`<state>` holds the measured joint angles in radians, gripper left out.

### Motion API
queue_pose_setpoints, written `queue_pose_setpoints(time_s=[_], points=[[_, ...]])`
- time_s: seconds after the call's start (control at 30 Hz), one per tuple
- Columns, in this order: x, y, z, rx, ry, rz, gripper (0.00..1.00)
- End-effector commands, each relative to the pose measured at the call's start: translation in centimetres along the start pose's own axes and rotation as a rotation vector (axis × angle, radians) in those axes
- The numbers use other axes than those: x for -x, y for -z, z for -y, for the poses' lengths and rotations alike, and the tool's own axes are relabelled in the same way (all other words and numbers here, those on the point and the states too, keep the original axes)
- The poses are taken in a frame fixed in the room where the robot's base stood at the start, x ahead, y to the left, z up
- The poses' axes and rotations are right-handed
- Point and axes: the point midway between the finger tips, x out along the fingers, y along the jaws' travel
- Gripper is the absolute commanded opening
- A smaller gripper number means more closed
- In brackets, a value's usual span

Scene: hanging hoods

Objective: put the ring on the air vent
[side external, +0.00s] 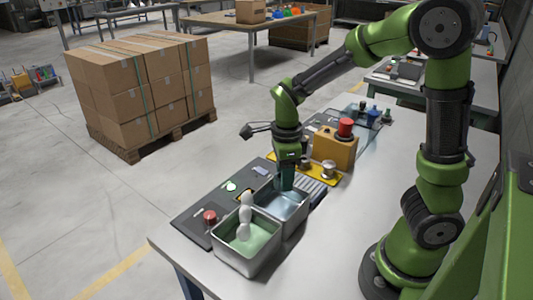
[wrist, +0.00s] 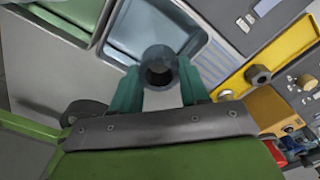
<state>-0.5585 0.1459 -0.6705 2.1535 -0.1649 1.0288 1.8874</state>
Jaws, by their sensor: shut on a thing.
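My gripper (side external: 287,182) points down at the blue-floored metal tray (side external: 297,213), its fingertips low over or inside it. In the wrist view my gripper (wrist: 158,72) has its two teal fingers closed on either side of a dark grey hollow ring (wrist: 157,51). The ring's opening faces the wrist camera. The ring is hidden in the side view. A grey ribbed panel (side external: 313,190), which looks like the air vent, lies just right of the tray. The ring is apart from it.
A green-floored tray (side external: 268,260) with a white bottle-like object (side external: 244,218) stands in front. A red button (side external: 210,216) is on the dark panel at left. A yellow plate with metal knobs (side external: 328,170) and a tan box with a red button (side external: 337,148) stand behind.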

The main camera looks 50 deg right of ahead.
Motion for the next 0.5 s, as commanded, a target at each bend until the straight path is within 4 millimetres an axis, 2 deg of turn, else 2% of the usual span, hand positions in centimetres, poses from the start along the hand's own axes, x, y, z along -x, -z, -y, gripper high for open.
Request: queue_pose_setpoints(time_s=[0.1, 0.3, 0.37, 0.5], points=[[-0.1, 2.8, 2.9, -0.151, 0.004, -0.011, 0.13], [0.3, 7.2, 6.7, -0.422, 0.005, -0.01, 0.13], [0.3, 7.9, 7.3, -0.475, 0.004, -0.007, 0.13], [-1.4, 8.2, 7.7, -0.537, -0.004, 0.002, 0.13]])
